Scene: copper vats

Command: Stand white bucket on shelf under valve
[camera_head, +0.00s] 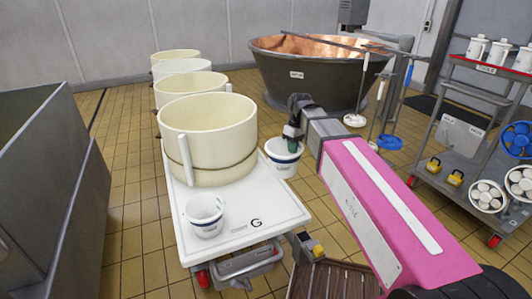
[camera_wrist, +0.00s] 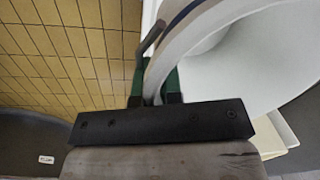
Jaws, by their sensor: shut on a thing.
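A white bucket (camera_head: 284,165) with a dark blue band hangs from my gripper (camera_head: 292,132), just right of the white-topped cart. In the wrist view the green fingers of my gripper (camera_wrist: 155,88) are shut on the rim of the bucket (camera_wrist: 235,65), whose wall passes between them. The bucket looks roughly upright, and its bottom shows nothing inside that I can make out. A second, similar white bucket (camera_head: 205,222) stands on the cart's near left part. I cannot make out the valve or the shelf under it.
The cart top (camera_head: 275,208) also carries a large cream tub (camera_head: 208,140); more cream tubs stand behind. A copper vat (camera_head: 310,80) stands at the back. A tool trolley (camera_head: 460,130) is at right, a grey metal tank (camera_head: 50,180) at left. Tiled floor shows between them.

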